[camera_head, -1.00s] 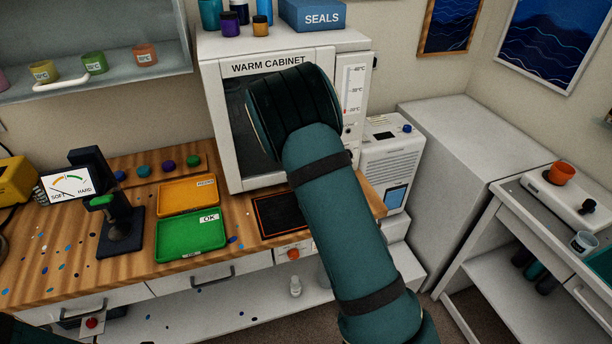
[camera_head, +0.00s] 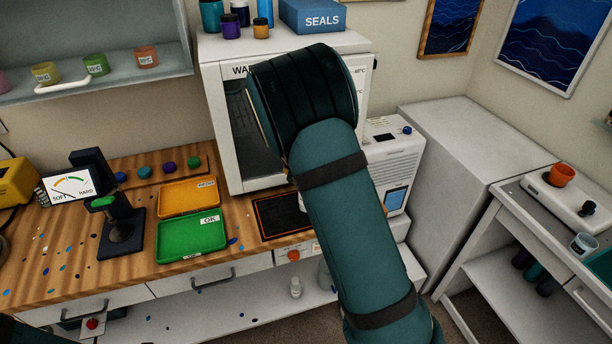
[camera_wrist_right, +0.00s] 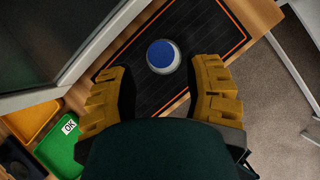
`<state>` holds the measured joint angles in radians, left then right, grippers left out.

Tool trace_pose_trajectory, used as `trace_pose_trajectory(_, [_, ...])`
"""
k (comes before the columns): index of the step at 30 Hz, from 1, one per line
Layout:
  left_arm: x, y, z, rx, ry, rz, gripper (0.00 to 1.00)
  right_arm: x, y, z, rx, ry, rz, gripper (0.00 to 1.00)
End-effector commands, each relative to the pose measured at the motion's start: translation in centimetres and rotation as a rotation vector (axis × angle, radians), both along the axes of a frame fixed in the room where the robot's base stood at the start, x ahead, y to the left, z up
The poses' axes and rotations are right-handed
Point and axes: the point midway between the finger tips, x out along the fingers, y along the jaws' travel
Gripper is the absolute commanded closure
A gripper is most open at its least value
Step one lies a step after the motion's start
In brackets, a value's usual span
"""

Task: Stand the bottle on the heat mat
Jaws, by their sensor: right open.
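The bottle shows in the right wrist view as a blue cap (camera_wrist_right: 161,53) on a pale round body, seen from above. It appears upright on the black heat mat with an orange border line (camera_wrist_right: 189,32). The mat also shows in the head view (camera_head: 278,218), partly behind my right arm, which hides the bottle there. My right gripper (camera_wrist_right: 164,72) is open, its yellow-brown fingers on either side of the bottle's near side, with visible gaps. I cannot tell the exact height of the fingers. My left gripper is out of view.
The warm cabinet (camera_head: 222,130) stands right behind the mat. An orange tray (camera_head: 188,198) and a green tray (camera_head: 192,236) lie left of it. A hardness tester (camera_head: 118,225) stands further left. The bench's front and right edges are near the mat.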

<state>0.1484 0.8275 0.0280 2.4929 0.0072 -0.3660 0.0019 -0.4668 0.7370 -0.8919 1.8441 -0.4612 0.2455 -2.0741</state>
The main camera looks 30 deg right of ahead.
Motion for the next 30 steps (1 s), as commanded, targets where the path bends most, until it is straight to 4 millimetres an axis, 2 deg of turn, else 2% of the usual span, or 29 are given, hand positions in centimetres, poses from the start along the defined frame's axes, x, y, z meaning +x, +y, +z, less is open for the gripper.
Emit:
trace_pose_trajectory(3, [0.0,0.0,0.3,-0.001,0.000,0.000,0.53,-0.9,1.1,2.3,0.002,-0.003,0.004,0.50])
trace_pose_trajectory(9, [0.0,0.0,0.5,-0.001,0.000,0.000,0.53,-2.1,2.3,4.9,0.001,-0.002,0.000,0.50])
trace_pose_trajectory(15, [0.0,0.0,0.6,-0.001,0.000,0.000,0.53,-2.6,2.7,6.0,0.000,0.000,-0.001,0.50])
trace_pose_trajectory(20, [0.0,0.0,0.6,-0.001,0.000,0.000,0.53,-2.8,2.9,5.7,0.010,0.000,-0.011,0.50])
trace_pose_trajectory(23, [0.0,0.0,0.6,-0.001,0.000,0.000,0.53,-3.3,3.7,3.7,0.075,-0.015,-0.077,0.50])
trace_pose_trajectory(26, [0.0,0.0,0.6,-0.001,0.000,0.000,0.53,-4.7,5.7,-0.4,0.220,-0.041,-0.237,0.50])
trace_pose_trajectory(30, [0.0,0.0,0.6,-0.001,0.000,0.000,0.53,-8.3,10.0,-7.2,0.491,-0.073,-0.604,0.50])
